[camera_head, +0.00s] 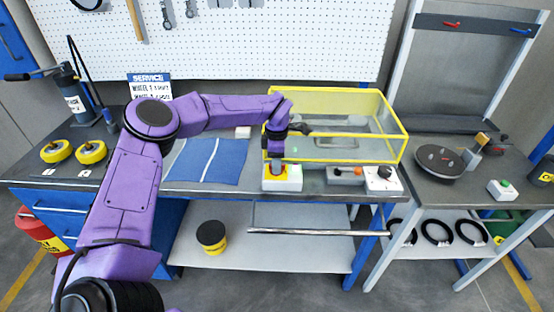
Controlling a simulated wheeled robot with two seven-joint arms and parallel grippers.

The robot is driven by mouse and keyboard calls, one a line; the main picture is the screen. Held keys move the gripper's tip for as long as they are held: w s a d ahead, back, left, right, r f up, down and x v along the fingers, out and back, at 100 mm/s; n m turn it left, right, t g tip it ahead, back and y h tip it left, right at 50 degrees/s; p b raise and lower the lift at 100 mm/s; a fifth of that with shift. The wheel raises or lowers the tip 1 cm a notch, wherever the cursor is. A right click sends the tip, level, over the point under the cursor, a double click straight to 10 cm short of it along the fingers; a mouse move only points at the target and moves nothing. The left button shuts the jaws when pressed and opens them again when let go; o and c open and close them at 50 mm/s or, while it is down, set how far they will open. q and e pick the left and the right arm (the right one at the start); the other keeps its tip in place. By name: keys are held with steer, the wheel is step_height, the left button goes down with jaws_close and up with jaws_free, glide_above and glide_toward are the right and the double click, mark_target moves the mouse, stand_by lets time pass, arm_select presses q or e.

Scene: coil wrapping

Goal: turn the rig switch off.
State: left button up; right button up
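My purple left arm reaches in from the left over the bench. Its gripper (276,163) points down just above a white switch box (289,184) with a yellow top and a bit of red showing. The gripper covers most of that top, so I cannot tell whether it touches it or whether the fingers are open. To the right, at the bench's front edge, are a grey box (345,174) with small orange and dark parts and a white box with a black knob (384,173). I cannot tell for certain which is the rig switch. My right gripper is not in view.
A yellow-framed clear enclosure (403,140) stands right behind the boxes. A blue mat (208,163) lies to the left. Two yellow wheels (91,152) sit at the far left. A side table to the right holds a dark round plate (438,160) and a green-button box (502,190).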

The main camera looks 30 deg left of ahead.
arm_select(q)
steer(key=shift+s, duration=0.2)
jaws_close()
steer(key=shift+f+n+b, duration=0.15)
steer(key=shift+n+b, duration=1.2)
steer(key=shift+n, duration=0.15)
steer(key=n+b, duration=0.3)
steer(key=n, duration=0.2)
steer(key=shift+b, duration=0.35)
steer(key=n+b, duration=0.3)
steer(key=n, duration=0.2)
steer(key=shift+n+b, duration=1.65)
steer(key=shift+n, duration=0.65)
steer(key=shift+r, duration=0.2)
steer(key=shift+n, duration=0.3)
